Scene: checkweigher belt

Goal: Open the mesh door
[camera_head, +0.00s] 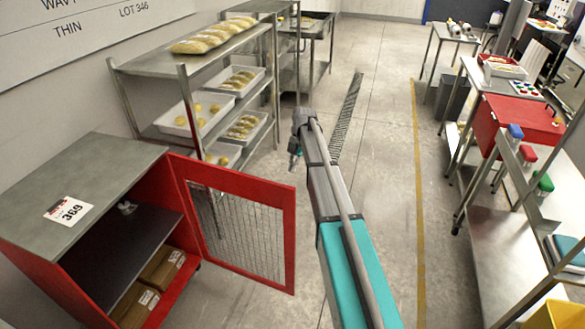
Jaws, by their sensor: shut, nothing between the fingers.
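The mesh door (290,240) has a red frame around wire mesh. It stands swung wide open from the far side of the red cabinet (178,270), which has a grey top. The cabinet's inside shows a dark shelf (118,243) and brown boxes (162,266) below it. My gripper (294,160) is small in the picture, at the far end of my arm, above and beyond the door's free top corner. It is shut and empty, and it looks apart from the door. My wrist partly hides the fingers.
A metal rack (150,66) with trays of bread stands behind the cabinet. A dark grated strip (347,115) shows beyond my arm. Steel tables with a red case (515,118) line the right side. The floor (385,170) between is clear.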

